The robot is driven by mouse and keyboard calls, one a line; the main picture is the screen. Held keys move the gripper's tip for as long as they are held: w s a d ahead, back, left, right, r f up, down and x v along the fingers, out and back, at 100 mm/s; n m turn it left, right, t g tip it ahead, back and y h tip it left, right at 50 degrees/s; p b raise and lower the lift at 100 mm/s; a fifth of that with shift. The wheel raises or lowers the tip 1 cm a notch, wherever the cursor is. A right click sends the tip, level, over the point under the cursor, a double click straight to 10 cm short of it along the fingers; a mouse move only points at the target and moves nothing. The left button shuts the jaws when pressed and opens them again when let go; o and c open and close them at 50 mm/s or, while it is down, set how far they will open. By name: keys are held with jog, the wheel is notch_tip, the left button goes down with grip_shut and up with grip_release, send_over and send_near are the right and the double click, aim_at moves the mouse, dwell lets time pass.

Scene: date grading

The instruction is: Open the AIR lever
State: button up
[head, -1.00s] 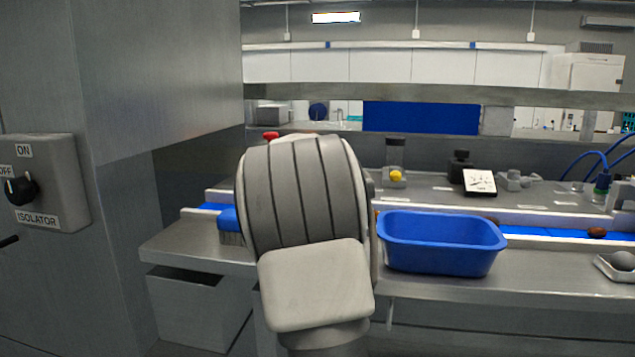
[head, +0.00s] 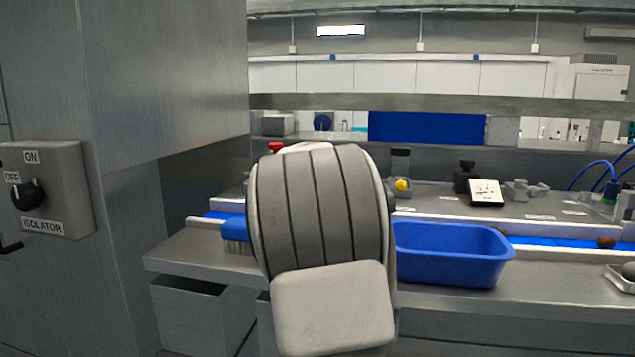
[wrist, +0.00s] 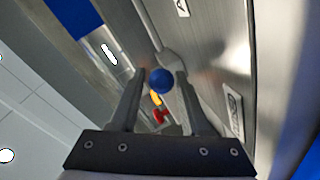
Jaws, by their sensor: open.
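A blue ball knob (wrist: 160,80) shows in the wrist view, between the two fingers of my gripper (wrist: 166,84). A grey metal part reaches up behind the ball; it looks like a lever, but its mounting is not clear. A white label (wrist: 182,7) near the top edge is cut off, with a letter like A on it. My gripper's fingers are apart on either side of the ball, and I cannot tell whether they touch it. In the head view my arm hides the gripper, and I cannot make out the AIR lever there.
A blue tub (head: 450,268) stands on the steel bench right of my arm. An isolator box (head: 75,190) with a black knob is on the cabinet at left. A red part (wrist: 161,116) and a yellow part (wrist: 155,98) lie below the ball in the wrist view.

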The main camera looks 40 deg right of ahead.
jog(key=v, duration=1.6)
